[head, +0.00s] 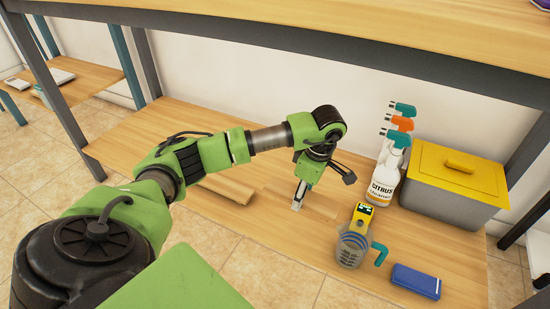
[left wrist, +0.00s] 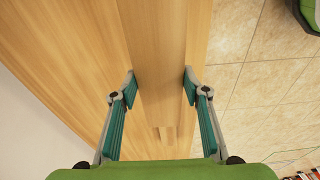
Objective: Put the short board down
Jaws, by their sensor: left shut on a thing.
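The short board is a pale wooden plank (left wrist: 160,60) that runs between the two fingers of my left gripper (left wrist: 160,78) in the left wrist view. In the head view, my left gripper (head: 297,203) points down low over the wooden shelf (head: 262,232), shut on the board. Part of the board (head: 318,207) shows to the right of the fingers, much the same colour as the shelf. I cannot tell whether it touches the shelf. My right gripper is not in view.
Another wooden piece (head: 228,188) lies to the left under my arm. On the right stand a clear jug (head: 351,250), a yellow item (head: 362,214), spray bottles (head: 387,175), a blue box (head: 416,281) and a grey bin with yellow lid (head: 450,205). A tabletop (head: 400,30) hangs above.

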